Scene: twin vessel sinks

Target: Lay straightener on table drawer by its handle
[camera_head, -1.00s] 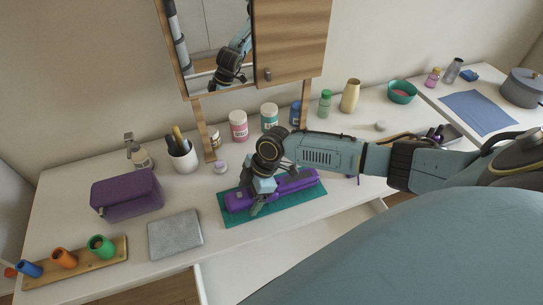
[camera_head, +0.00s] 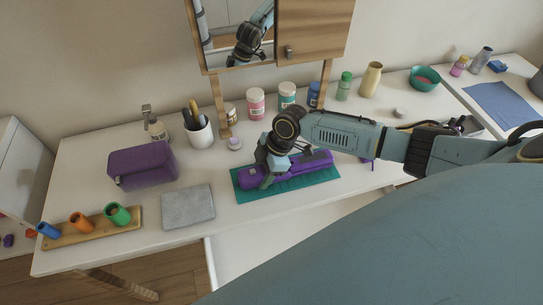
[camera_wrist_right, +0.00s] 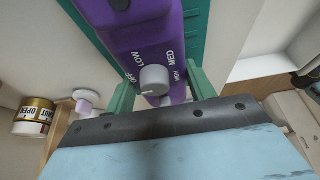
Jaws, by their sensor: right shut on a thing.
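The purple straightener (camera_head: 318,160) lies on a teal mat (camera_head: 290,191) near the front edge of the white table. In the right wrist view its body (camera_wrist_right: 150,57) shows a grey dial with OFF, LOW, MED and HIGH marks. My right gripper (camera_head: 264,180) is shut on its left end, with green fingers on both sides of the dial end in the right wrist view (camera_wrist_right: 160,98). The straightener appears to rest on the mat still. A white drawer (camera_head: 280,238) stands open below the table front, partly hidden by my body. My left gripper is not in view.
A purple case (camera_head: 142,165), a grey slab (camera_head: 188,206) and a wooden rack with coloured tubes (camera_head: 88,228) lie to the left. A cup of tools (camera_head: 198,132) and several jars stand behind. A mirror cabinet (camera_head: 314,35) is above the back edge.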

